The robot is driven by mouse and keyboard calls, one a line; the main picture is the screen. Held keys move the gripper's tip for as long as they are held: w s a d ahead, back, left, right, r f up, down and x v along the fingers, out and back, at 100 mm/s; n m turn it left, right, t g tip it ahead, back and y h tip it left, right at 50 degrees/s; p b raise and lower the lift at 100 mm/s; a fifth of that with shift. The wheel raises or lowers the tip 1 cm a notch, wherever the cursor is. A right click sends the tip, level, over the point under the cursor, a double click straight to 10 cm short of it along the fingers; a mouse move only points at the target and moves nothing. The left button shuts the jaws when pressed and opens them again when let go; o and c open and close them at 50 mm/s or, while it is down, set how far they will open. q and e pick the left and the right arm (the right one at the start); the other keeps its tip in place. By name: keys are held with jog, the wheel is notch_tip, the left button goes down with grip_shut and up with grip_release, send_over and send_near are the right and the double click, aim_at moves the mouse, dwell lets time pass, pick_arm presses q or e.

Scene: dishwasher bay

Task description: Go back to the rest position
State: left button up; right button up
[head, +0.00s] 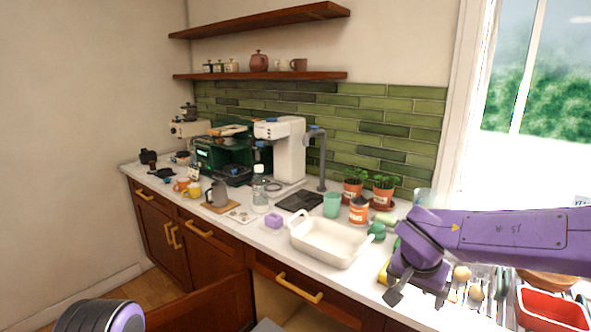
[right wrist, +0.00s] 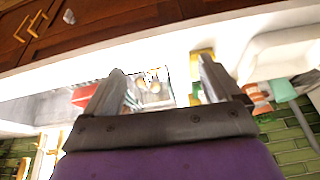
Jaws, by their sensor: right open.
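My right arm reaches in from the right in the head view, above the right part of the white counter (head: 375,277). My right gripper (head: 394,297) points down near the counter's front edge. In the right wrist view my right gripper (right wrist: 160,72) is open, its two fingers apart with nothing between them. The view between the fingers shows the counter and sink area beyond. A rounded dark and purple part of mine shows at the lower left of the head view. My left gripper is not in view.
A white baking dish (head: 329,243) stands left of my right gripper. A red tub (head: 553,311) and small round items lie to its right, under my arm. A green cup (head: 331,205), potted plants (head: 384,189) and a white coffee machine (head: 288,150) stand farther back.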

jog(key=d+f+m+t+h, duration=0.3)
jog(key=d+f+m+h, duration=0.3)
jog(key=f, duration=0.3)
jog(key=s+f+n+t+y+b, duration=0.1)
jog(key=s+f, duration=0.2)
jog(key=f, duration=0.4)
jog(key=s+f+n+y, duration=0.1)
jog(key=s+f+y, duration=0.15)
jog(key=f, duration=0.35)
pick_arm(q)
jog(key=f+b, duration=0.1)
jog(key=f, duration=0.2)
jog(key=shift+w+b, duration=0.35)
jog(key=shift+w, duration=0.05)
pick_arm(e)
jog(key=s+f+n+g+y, duration=0.1)
jog(key=s+f+n+g, duration=0.1)
jog(key=s+f, duration=0.6)
jog(key=s+f+n+g+y, duration=0.1)
jog(key=s+f+n+g, duration=0.1)
jog(key=s+f, duration=0.7)
jog(key=s+n, duration=0.1)
jog(key=s, duration=0.7)
jog(key=shift+s+g, duration=0.3)
jog(key=shift+s, duration=0.05)
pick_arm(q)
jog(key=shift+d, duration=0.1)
pick_arm(e)
jog(key=shift+a, duration=0.1)
